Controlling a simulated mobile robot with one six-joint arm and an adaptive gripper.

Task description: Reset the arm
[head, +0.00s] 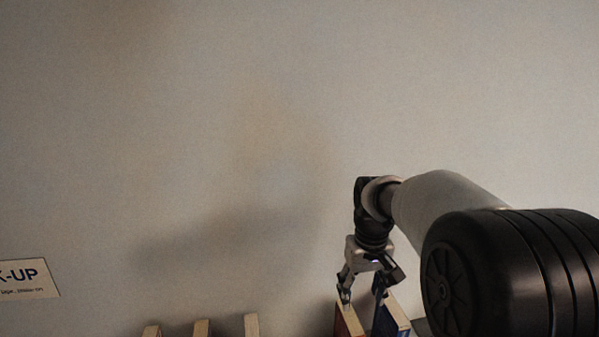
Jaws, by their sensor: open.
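My gripper (362,298) is at the lower right of the head view, pointing down with its fingers spread. Its fingertips are at the tops of two upright, book-like items, a red one (346,320) on the left and a blue one (391,318) on the right. There is a gap between these two items. I cannot tell whether the fingers touch either of them. My arm reaches in from the right edge and bends down at the wrist. The lower parts of both items are cut off by the frame.
Several pale wooden upright ends (201,328) stick up along the bottom edge, left of my gripper. A sign (28,279) ending in "K-UP" is on the plain wall (200,120) at the lower left. The space above and left of my arm is clear.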

